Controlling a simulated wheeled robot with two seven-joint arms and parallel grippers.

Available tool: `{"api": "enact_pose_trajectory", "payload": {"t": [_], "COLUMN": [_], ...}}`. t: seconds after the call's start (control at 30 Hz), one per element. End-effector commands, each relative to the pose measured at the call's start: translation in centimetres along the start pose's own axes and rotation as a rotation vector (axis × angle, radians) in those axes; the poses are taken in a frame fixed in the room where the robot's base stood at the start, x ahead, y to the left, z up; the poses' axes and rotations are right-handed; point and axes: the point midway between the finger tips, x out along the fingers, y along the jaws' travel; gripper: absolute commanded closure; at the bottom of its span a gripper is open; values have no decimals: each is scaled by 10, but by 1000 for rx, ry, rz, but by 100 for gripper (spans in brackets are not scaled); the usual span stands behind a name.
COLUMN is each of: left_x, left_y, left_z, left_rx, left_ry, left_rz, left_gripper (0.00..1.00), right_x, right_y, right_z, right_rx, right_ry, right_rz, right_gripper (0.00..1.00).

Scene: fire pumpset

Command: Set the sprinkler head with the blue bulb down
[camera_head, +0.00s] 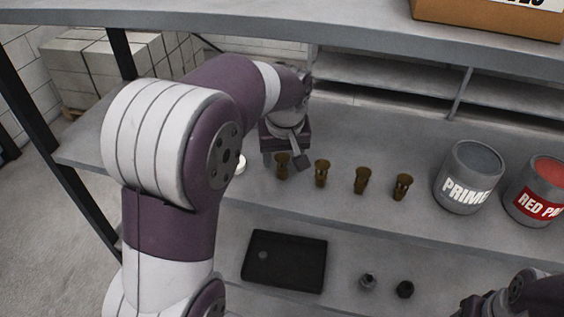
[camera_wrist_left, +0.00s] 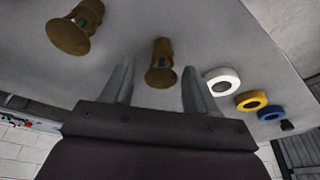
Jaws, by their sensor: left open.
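Several brass sprinkler heads stand upright in a row on the grey shelf. The leftmost sprinkler head (camera_head: 282,166) is by my left gripper (camera_head: 286,158). In the left wrist view, my left gripper (camera_wrist_left: 158,75) is open, and a sprinkler head (camera_wrist_left: 160,64) with a small bluish spot stands on the shelf between and just beyond its fingertips. Another sprinkler head (camera_wrist_left: 76,28), with a greenish spot, stands to the left. In the head view the bulb colours are too small to tell. Part of my right arm's end (camera_head: 495,303) shows at the lower right, its jaws unclear.
A grey primer can (camera_head: 468,178) and a red paint can (camera_head: 537,190) stand right of the row. White (camera_wrist_left: 222,81), yellow (camera_wrist_left: 250,100) and blue (camera_wrist_left: 270,113) rings lie on the shelf. A black tray (camera_head: 284,262) and two small dark parts (camera_head: 368,282) lie on the lower shelf.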

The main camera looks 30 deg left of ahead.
Motion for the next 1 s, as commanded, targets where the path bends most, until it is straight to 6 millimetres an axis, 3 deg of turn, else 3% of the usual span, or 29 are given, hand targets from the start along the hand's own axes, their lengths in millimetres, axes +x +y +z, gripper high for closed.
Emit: {"api": "enact_pose_trajectory", "payload": {"t": [0.1,0.4,0.6,0.67,0.83,0.9,1.0], "left_x": [-25,-49,-54,-41,38,57,69], "left_y": [1,1,1,1,-4,-9,-13], "left_z": [4,85,112,120,161,174,182], "left_rx": [2,5,6,61,445,559,634], "left_ry": [4,1,-1,-24,-130,-144,-145], "left_rz": [2,2,0,4,82,109,126], "left_gripper": [42,42,42,42,42,42,42], "right_x": [8,4,1,1,2,1,1], "right_y": [0,0,0,0,0,0,0], "right_z": [1,1,0,0,0,0,0], "right_rx": [0,0,0,0,0,0,0], "right_ry": [0,0,0,0,0,0,0], "right_rz": [0,0,0,0,0,0,0], "right_gripper": [42,42,42,42,42,42,42]}}
